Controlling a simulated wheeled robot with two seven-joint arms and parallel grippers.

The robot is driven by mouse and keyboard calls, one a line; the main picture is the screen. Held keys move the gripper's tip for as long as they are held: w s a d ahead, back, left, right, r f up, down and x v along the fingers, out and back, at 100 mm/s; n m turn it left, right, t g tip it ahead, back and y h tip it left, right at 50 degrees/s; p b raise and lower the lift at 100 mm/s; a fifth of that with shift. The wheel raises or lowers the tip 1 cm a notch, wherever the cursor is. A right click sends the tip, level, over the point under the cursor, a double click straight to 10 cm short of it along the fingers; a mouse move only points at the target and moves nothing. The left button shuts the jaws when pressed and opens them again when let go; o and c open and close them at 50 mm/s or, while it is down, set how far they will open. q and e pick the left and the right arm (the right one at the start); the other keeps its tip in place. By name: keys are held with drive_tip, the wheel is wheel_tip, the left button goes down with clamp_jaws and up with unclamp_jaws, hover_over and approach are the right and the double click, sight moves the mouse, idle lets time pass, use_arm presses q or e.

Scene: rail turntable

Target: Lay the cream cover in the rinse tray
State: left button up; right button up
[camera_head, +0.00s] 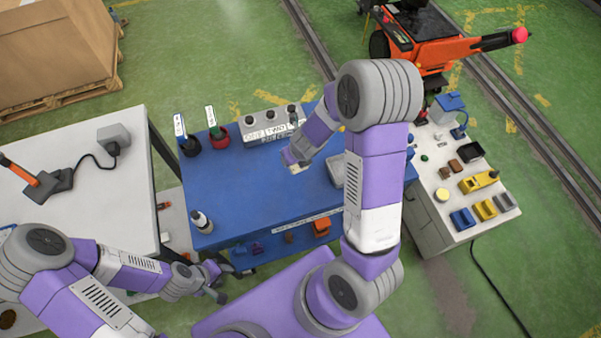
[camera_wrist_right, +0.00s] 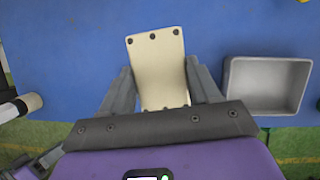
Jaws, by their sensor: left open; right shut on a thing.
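The cream cover (camera_wrist_right: 158,62) is a flat plate with dark holes, between the fingers of my right gripper (camera_wrist_right: 159,80), which is shut on it. In the head view my right gripper (camera_head: 292,160) is over the middle of the blue table, mostly hidden by its arm, and a pale bit of the cover (camera_head: 299,169) shows. The grey rectangular rinse tray (camera_wrist_right: 267,86) looks empty and lies right of the cover, apart from it. In the head view the tray (camera_head: 337,171) is partly hidden behind my right arm. My left gripper (camera_head: 217,280) is open and empty, off the table's front left.
Red and dark pots (camera_head: 219,138) and a labelled box with knobs (camera_head: 270,124) line the back. A side bench (camera_head: 440,205) at right carries several small parts. The blue top around the tray is mostly clear.

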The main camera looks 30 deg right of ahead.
drive_tip(key=shift+s+d+f+m+h, duration=0.2)
drive_tip(key=shift+s+d+m+h, duration=0.1)
drive_tip(key=shift+s+d+m, duration=0.45)
drive_tip(key=b, duration=0.4)
hover_over(300, 174)
drive_tip(key=s, duration=0.1)
wheel_tip(300, 174, down, 5)
drive_tip(key=shift+s+a+f, duration=0.1)
drive_tip(key=shift+s+f, duration=0.05)
wheel_tip(300, 174, down, 4)
drive_tip(key=shift+r+b, duration=0.15)
drive_tip(key=shift+b, duration=0.85)
drive_tip(key=shift+f, duration=0.25)
drive_tip(key=shift+r, duration=0.1)
drive_tip(key=shift+f+b, duration=0.25)
drive_tip(key=shift+b, duration=0.05)
drive_tip(key=o, duration=1.3)
drive_tip(key=shift+r, duration=0.15)
